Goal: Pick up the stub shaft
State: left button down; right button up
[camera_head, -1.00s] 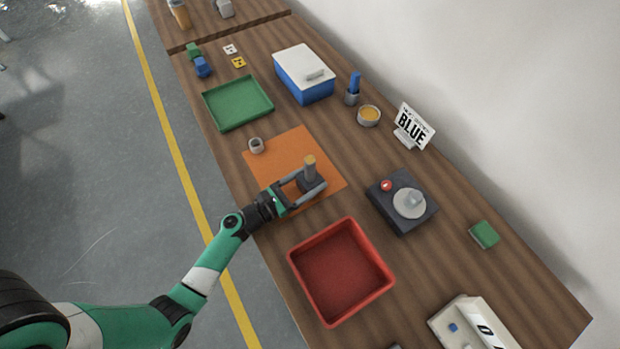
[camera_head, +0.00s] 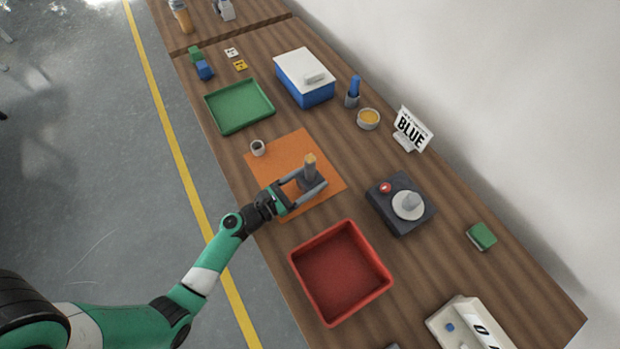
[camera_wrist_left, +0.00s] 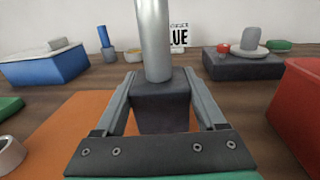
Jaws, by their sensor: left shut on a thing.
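The stub shaft (camera_head: 310,165) stands upright on the orange mat (camera_head: 285,152), a pale cylinder with a dark square block at its lower end. In the left wrist view the grey cylinder (camera_wrist_left: 154,40) rises from the dark block, and its top is cut off. My left gripper (camera_head: 309,190) reaches in from the left, low over the mat. Its fingers lie along both sides of the block and are shut on it; the gripper also shows in the left wrist view (camera_wrist_left: 162,98). I cannot tell whether the block's underside touches the mat. My right gripper is not in view.
A small grey ring (camera_head: 257,148) sits on the mat's far left part. A red tray (camera_head: 297,279) is nearer, and a green tray (camera_head: 212,112) farther off. A dark box with a red button (camera_head: 385,188) stands to the right. A blue box (camera_head: 305,92) stands behind.

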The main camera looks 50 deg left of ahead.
aim_at(303, 180)
pick_arm(q)
jog(key=s+d+r+p, duration=0.5)
jog(key=s+d+r, duration=0.1)
jog(key=s+r, duration=0.5)
jog(key=shift+s+d+p, duration=0.2)
jog(key=shift+s+p, duration=0.15)
jog(key=shift+s, duration=0.35)
